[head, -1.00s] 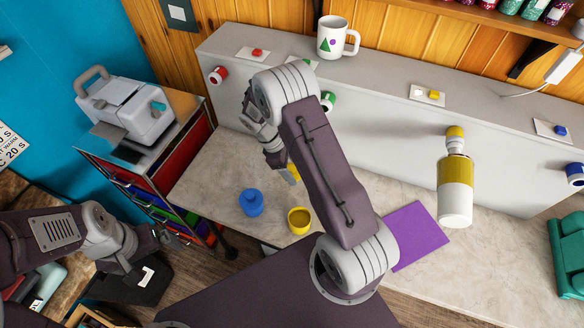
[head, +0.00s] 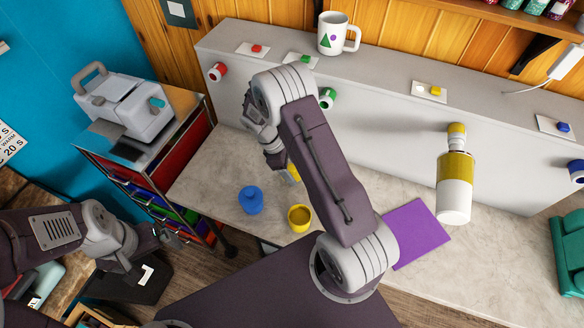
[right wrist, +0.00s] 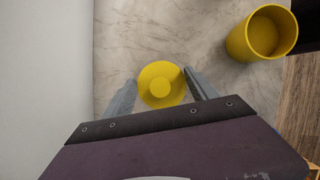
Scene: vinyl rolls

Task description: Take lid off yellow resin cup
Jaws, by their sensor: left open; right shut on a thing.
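The yellow resin cup (head: 299,218) stands upright on the counter with its top uncovered. It also shows in the right wrist view (right wrist: 266,34), apart from the lid. The round yellow lid with a small knob (right wrist: 161,84) is between the fingers of my right gripper (right wrist: 160,88), which is shut on it. In the head view my right gripper (head: 284,166) is left of and behind the cup, mostly hidden by its own arm; only a bit of yellow shows. My left gripper (head: 168,238) is open and empty, off the counter at the left.
A blue lidded cup (head: 251,201) stands left of the yellow cup. A purple mat (head: 415,232) lies to the right on the marble counter. A yellow and white bottle (head: 455,190) hangs at the raised ledge (head: 390,100). A grey machine (head: 125,107) sits on a drawer cart at the left.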

